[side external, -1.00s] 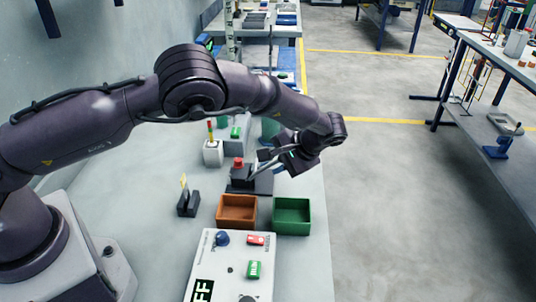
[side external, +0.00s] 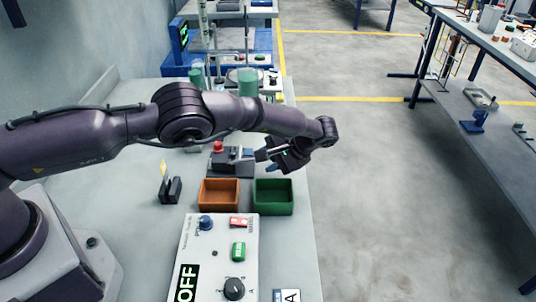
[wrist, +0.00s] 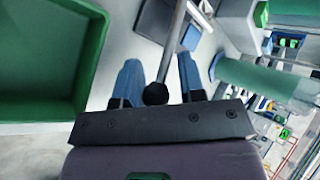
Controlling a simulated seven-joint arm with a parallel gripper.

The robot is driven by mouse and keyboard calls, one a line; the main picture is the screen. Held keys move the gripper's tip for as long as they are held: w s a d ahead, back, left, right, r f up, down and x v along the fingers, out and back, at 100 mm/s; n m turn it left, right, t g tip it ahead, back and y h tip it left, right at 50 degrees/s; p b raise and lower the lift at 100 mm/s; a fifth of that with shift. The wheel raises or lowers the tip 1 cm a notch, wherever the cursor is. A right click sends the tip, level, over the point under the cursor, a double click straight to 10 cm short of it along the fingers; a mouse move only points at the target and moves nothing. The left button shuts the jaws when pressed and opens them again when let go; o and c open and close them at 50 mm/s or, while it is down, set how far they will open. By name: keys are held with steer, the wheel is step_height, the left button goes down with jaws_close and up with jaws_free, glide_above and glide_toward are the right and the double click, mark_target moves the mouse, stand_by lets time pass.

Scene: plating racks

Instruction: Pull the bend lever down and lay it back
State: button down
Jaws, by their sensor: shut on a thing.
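The bend lever is a grey metal rod (wrist: 174,45) with a black ball knob (wrist: 155,94) at its end in the wrist view. The knob sits between the two blue fingers of my gripper (wrist: 158,82), and my gripper is shut on the lever. In the side view my gripper (side external: 264,156) is low, just right of the dark bending device (side external: 232,163) with a red knob (side external: 218,147) on top. The lever is too small and covered to make out clearly there.
A green tray (side external: 273,209) lies just in front of my gripper, beside an orange tray (side external: 219,207). The green tray's wall (wrist: 97,22) also fills the wrist view's upper left. A white control panel (side external: 207,262) stands nearer. The bench edge is close on the right.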

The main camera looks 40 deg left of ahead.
steer(key=shift+s+d+f, duration=0.1)
steer(key=shift+s+f, duration=0.2)
steer(key=shift+f, duration=0.15)
steer(key=c, duration=1)
jaws_free()
steer(key=shift+c, duration=0.2)
steer(key=shift+w+r, duration=0.15)
steer(key=shift+r, duration=0.05)
steer(key=shift+d+r, duration=0.1)
steer(key=shift+r, duration=0.05)
steer(key=v, duration=0.5)
steer(key=shift+w+d+r, duration=0.1)
steer(key=shift+w+d, duration=0.05)
steer(key=shift+v, duration=0.75)
